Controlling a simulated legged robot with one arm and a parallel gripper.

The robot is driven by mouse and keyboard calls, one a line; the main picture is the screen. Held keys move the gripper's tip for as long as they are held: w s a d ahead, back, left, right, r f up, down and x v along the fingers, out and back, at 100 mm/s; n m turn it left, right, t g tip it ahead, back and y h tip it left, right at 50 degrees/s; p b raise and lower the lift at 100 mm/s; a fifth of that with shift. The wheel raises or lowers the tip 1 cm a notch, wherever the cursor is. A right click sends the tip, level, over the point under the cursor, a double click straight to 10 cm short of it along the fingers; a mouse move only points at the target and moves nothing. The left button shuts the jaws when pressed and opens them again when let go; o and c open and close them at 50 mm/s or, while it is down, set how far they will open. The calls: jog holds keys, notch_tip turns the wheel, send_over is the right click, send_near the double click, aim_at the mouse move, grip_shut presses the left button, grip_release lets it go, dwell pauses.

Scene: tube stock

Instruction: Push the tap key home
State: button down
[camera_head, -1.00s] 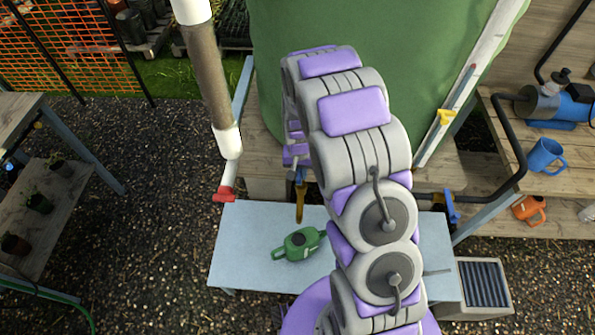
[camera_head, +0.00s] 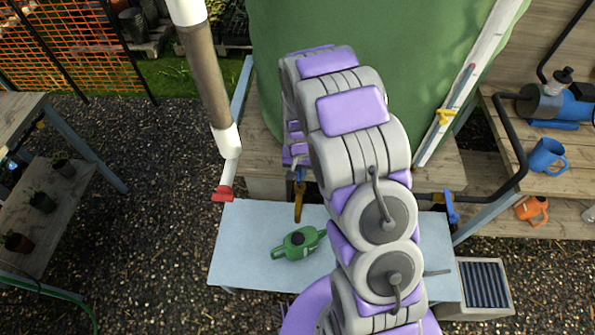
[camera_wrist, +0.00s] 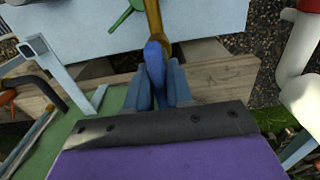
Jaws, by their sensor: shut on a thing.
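The tap key is a blue lever (camera_wrist: 155,55) in the wrist view, set against a brass tap (camera_wrist: 153,18). My gripper (camera_wrist: 158,74) is shut on this blue key, with one grey-blue finger on each side. The lower part of the key is hidden between the fingers. In the head view the brass tap (camera_head: 298,207) hangs down beneath my gripper, above the back edge of the pale bench. My arm hides most of the key and the tap's mounting there. I cannot tell how far the key is turned.
A green watering can (camera_head: 298,243) stands on the pale bench (camera_head: 242,262). A white pipe with a red-handled tap (camera_head: 223,194) is on the left. A blue-handled tap (camera_head: 450,206) is on the right. The green tank (camera_head: 400,60) rises behind my arm.

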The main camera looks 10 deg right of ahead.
jog(key=shift+a, duration=0.2)
jog(key=shift+d, duration=0.75)
jog(key=shift+a, duration=0.35)
jog(key=shift+a+f+p, duration=0.1)
jog(key=shift+f+p, duration=0.1)
jog(key=shift+p, duration=0.25)
dwell(0.8)
jog(key=shift+f, duration=1.45)
dwell(2.7)
jog(key=c, duration=0.9)
grip_release()
jog(key=shift+c, duration=0.2)
